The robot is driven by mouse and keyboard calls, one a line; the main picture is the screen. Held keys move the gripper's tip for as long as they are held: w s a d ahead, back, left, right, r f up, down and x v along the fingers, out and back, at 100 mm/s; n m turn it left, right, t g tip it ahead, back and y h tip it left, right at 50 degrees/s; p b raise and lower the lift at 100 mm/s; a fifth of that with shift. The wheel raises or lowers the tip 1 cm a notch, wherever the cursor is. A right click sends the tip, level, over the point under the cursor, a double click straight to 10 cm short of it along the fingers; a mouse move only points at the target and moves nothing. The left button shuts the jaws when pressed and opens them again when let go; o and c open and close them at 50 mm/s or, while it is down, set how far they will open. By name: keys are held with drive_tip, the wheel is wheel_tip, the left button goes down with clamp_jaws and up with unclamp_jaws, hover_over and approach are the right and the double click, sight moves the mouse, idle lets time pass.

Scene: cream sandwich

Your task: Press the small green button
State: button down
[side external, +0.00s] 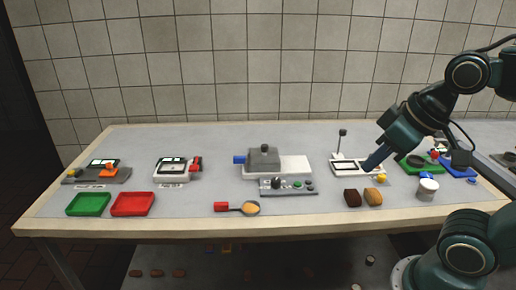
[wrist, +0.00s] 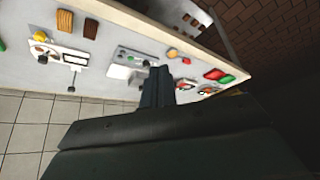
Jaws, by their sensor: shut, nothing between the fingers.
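A small green button (side external: 297,184) sits on a grey control panel (side external: 308,190) at the front of the white machine, right of a dark knob (side external: 275,183). In the wrist view the panel (wrist: 122,57) shows beyond my fingers, with a green spot (wrist: 131,58) on it. My gripper (side external: 370,165) is shut and empty, tilted down to the left over the white lever device, well right of the button. Its dark fingers also show in the wrist view (wrist: 157,72). Whether the fingertips touch the lever device cannot be told.
The lever device (side external: 344,167) has an upright lever. Brown and tan blocks (side external: 373,197) lie in front of it, near a white cup (side external: 427,189). A grey block tops the white machine (side external: 290,165).

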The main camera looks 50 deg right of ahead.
drive_tip(key=w+d+f, duration=0.1)
drive_tip(key=w, duration=0.6)
drive_tip(key=m+t+y, duration=0.3)
drive_tip(key=m, duration=0.2)
hover_over(301, 184)
wheel_tip(301, 184, down, 12)
drive_tip(key=shift+s, duration=0.1)
drive_tip(key=shift+f, duration=0.15)
drive_tip(key=shift+f, duration=4.2)
